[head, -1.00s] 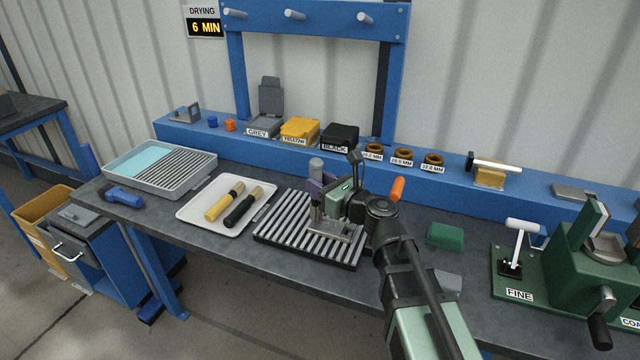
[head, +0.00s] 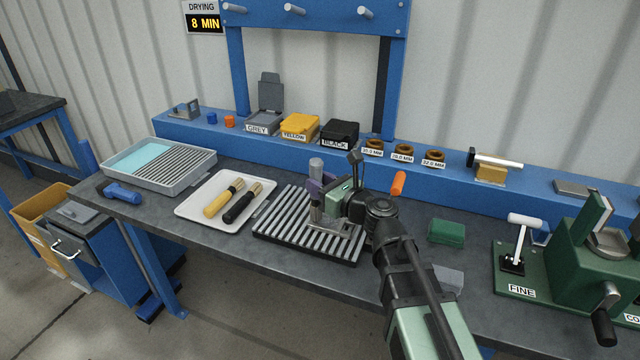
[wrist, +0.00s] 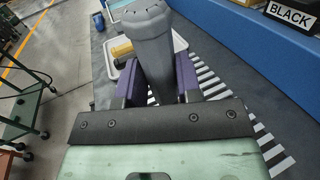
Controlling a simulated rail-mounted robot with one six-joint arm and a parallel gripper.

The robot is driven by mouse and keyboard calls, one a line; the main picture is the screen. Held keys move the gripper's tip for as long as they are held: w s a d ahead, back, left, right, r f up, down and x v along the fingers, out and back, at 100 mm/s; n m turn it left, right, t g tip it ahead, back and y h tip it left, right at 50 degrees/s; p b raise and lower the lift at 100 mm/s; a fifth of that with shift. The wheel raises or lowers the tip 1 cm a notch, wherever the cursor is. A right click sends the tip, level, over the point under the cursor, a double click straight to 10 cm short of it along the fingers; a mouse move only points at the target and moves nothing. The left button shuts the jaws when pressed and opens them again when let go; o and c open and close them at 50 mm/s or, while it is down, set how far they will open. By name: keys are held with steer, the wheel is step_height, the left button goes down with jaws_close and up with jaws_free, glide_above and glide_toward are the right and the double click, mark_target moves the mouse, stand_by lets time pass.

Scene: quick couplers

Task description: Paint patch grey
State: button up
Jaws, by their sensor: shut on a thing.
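My gripper (head: 318,193) has purple fingers shut on a grey brush (head: 316,166). Its thick grey handle also shows upright between the fingers in the wrist view (wrist: 151,50). The brush stands over the left part of a flat grey metal piece (head: 345,230) on the ribbed rack (head: 285,228). The brush's lower end is hard to make out, so I cannot tell whether it touches the piece. No patch can be made out on it. The GREY paint box (head: 263,124) on the blue shelf has its lid up. The YELLOW (head: 300,127) and BLACK (head: 340,134) boxes are shut.
A white tray (head: 191,213) left of the rack holds a yellow brush (head: 224,198) and a black brush (head: 242,203). A grey basin (head: 190,178) with pale blue liquid stands farther left. A green block (head: 446,232) and the FINE machine (head: 521,265) are to the right.

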steer(key=shift+r, duration=0.15)
steer(key=shift+d, duration=0.15)
stand_by(0.4)
steer(key=shift+s+d+f, duration=0.1)
steer(key=shift+s+d, duration=0.2)
steer(key=shift+d, duration=0.35)
steer(key=shift+s+d+f, duration=0.1)
steer(key=shift+s+d, duration=0.2)
steer(key=shift+d, duration=0.3)
steer(key=shift+w+a+r, duration=0.1)
steer(key=shift+w+a, duration=0.25)
steer(key=shift+a, duration=0.35)
steer(key=shift+w+a+r, duration=0.1)
steer(key=shift+w+a, duration=0.2)
steer(key=shift+a, duration=0.35)
steer(key=shift+f, duration=0.1)
